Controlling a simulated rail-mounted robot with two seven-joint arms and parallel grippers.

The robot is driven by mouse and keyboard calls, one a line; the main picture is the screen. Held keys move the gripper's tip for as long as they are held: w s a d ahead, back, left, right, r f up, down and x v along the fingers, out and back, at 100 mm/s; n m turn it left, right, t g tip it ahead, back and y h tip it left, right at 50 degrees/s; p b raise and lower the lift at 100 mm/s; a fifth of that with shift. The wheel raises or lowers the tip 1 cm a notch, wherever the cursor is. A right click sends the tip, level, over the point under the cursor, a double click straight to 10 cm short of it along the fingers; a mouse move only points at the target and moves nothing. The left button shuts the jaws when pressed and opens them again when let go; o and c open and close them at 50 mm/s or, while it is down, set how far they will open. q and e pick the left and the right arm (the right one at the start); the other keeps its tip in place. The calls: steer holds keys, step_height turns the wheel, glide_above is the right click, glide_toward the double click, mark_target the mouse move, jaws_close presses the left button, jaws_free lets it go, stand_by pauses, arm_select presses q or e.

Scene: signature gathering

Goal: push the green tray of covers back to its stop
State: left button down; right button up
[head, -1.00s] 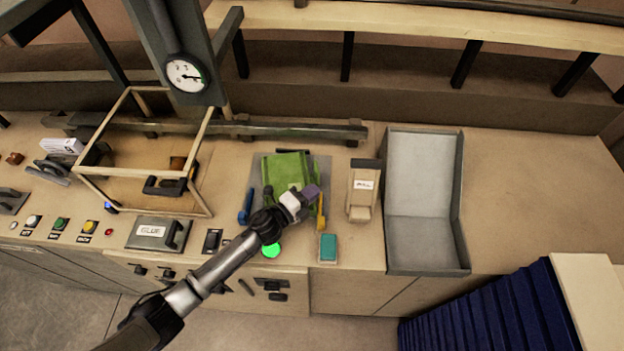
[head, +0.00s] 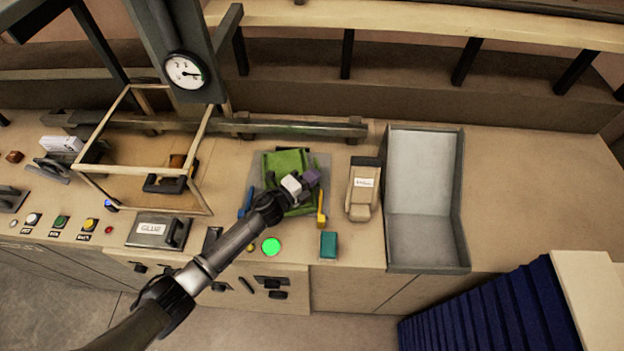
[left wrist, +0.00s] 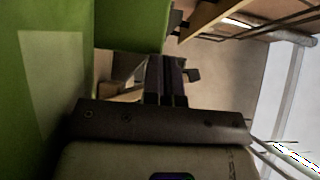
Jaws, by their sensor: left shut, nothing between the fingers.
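The green tray (head: 285,163) lies on a grey plate (head: 322,161) near the middle of the bench, with its near part hidden behind my left gripper. Its back edge is close to a dark block (head: 296,150). My left gripper (head: 314,177) is shut and empty, at the near right part of the tray. I cannot tell whether it touches the tray. In the left wrist view the closed dark fingers (left wrist: 166,80) show beside a large green surface (left wrist: 125,25). My right gripper is not in view.
A blue piece (head: 245,203) and a yellow lever (head: 321,207) flank the plate. A tan labelled holder (head: 363,192) and a grey chute (head: 424,230) stand to the right. A wooden frame (head: 140,168) is at left. The bench far right is clear.

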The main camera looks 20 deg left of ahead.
arm_select(q)
steer(key=shift+w+a+f, duration=0.15)
steer(key=shift+w+a, duration=0.05)
steer(key=shift+w, duration=0.35)
steer(key=b+v, duration=0.1)
steer(key=v, duration=1.1)
steer(key=shift+s, duration=0.25)
steer(key=shift+s+a, duration=0.35)
steer(key=shift+s, duration=0.2)
steer(key=c, duration=1.8)
jaws_free()
